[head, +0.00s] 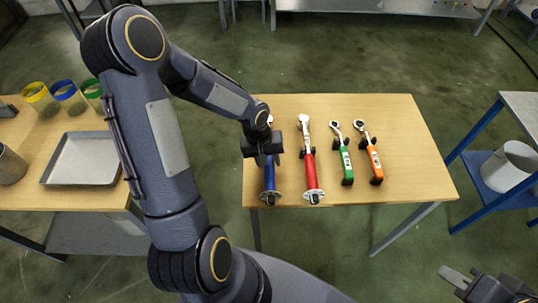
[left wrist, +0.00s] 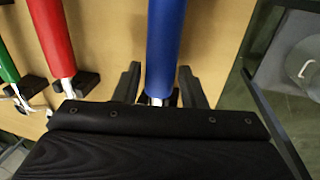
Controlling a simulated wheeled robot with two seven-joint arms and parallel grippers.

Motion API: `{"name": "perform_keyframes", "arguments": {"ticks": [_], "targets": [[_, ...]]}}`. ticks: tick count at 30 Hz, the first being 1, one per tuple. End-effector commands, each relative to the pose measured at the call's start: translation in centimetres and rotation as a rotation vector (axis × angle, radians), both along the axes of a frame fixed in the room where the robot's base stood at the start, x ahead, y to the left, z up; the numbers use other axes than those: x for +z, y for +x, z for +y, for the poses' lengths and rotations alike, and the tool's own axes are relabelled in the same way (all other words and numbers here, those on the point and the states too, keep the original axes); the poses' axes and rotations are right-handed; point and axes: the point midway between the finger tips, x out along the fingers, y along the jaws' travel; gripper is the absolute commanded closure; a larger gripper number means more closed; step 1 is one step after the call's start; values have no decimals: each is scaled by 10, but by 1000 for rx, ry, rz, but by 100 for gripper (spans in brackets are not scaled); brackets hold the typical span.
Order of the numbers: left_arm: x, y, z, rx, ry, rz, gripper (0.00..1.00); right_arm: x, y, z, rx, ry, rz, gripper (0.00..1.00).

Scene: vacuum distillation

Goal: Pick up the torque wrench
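A blue-handled wrench (head: 269,177) lies at the left of a row of tools on the wooden table, its handle end toward me. My left gripper (head: 262,150) is above it and hides part of it. In the left wrist view, the open fingers of my left gripper (left wrist: 159,70) stand on either side of the blue handle (left wrist: 165,40), with gaps visible. A red-handled wrench (head: 310,172), a green-handled wrench (head: 347,165) and an orange-handled wrench (head: 375,162) lie to its right. My right gripper (head: 458,278) is at the lower right, away from the table; its opening is unclear.
The wooden table (head: 415,150) has bare room on its right. Black supports (left wrist: 85,82) hold the tools. At left, another table has a metal tray (head: 85,160) and several colored-rim jars (head: 65,95). At right, a blue-framed stand holds a white bucket (head: 508,167).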

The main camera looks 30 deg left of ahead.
Motion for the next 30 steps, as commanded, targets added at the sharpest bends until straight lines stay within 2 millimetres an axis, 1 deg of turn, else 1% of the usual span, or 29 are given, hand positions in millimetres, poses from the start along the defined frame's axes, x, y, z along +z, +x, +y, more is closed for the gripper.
{"name": "perform_keyframes", "arguments": {"ticks": [1,3,11,20,30], "targets": [[-7,1,-2,-3,0,0,62,-1,0,0,0,0,0,75],[-13,1,-3,-1,0,1,62,-1,0,0,0,0,0,75],[-15,2,-2,-1,2,-3,62,-1,0,0,0,0,0,75],[-15,2,-3,-2,1,-2,100,-1,0,0,0,0,0,75],[-13,3,-3,-1,1,-6,100,-1,0,0,0,0,0,75]]}}
